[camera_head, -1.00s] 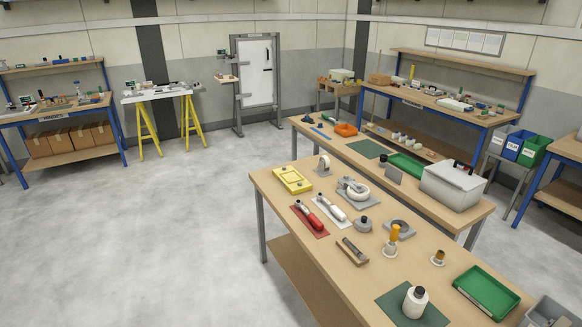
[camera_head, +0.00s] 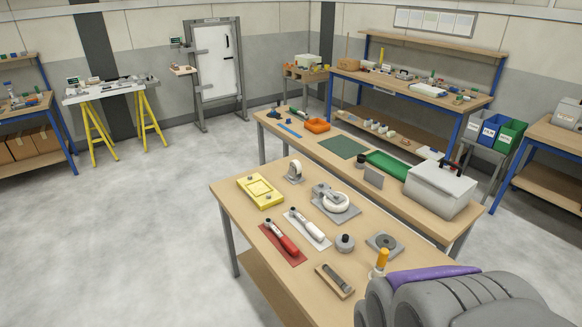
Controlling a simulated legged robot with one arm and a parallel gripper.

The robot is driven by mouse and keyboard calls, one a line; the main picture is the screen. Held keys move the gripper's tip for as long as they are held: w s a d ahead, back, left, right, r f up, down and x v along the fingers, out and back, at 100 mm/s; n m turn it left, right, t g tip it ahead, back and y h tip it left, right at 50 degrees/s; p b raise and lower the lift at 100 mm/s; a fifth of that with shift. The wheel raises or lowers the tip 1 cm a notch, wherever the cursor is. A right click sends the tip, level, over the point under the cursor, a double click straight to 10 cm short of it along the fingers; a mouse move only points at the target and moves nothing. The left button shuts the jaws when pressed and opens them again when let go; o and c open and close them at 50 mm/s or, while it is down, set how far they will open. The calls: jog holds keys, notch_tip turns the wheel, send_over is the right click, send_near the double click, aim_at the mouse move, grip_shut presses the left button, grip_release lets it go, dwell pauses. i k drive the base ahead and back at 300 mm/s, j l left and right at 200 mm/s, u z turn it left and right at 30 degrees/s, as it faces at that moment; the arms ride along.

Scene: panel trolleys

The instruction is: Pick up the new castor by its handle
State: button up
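Several wheel-like parts lie on the near wooden table (camera_head: 225,190). A small upright castor with a white wheel (camera_head: 295,172) stands near its back edge. A larger white wheel in a grey mount (camera_head: 335,202) lies to the right of it. A part with an upright orange handle (camera_head: 382,259) stands farther forward; its base is partly hidden behind my grey arm. I cannot tell for certain which of these is the new castor. My arm, grey with a purple strip, fills the lower right corner and touches none of them visibly. No gripper fingers show.
A yellow tray (camera_head: 260,191), a red-handled tool (camera_head: 282,238), a white-handled tool (camera_head: 307,226), a dark knob (camera_head: 345,243) and a round grey part (camera_head: 384,243) share the table. A second table behind bears a grey box (camera_head: 440,190). Floor at left is clear.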

aim_at(293, 176)
jog(key=i+j+z, duration=0.1)
jog(key=i+j, duration=0.5)
jog(key=i+j+z, duration=0.1)
jog(key=i+j, duration=1.15)
jog(key=j, duration=0.15)
jog(key=i+j+z, duration=0.15)
jog(key=i+j, duration=0.45)
jog(key=j, duration=0.15)
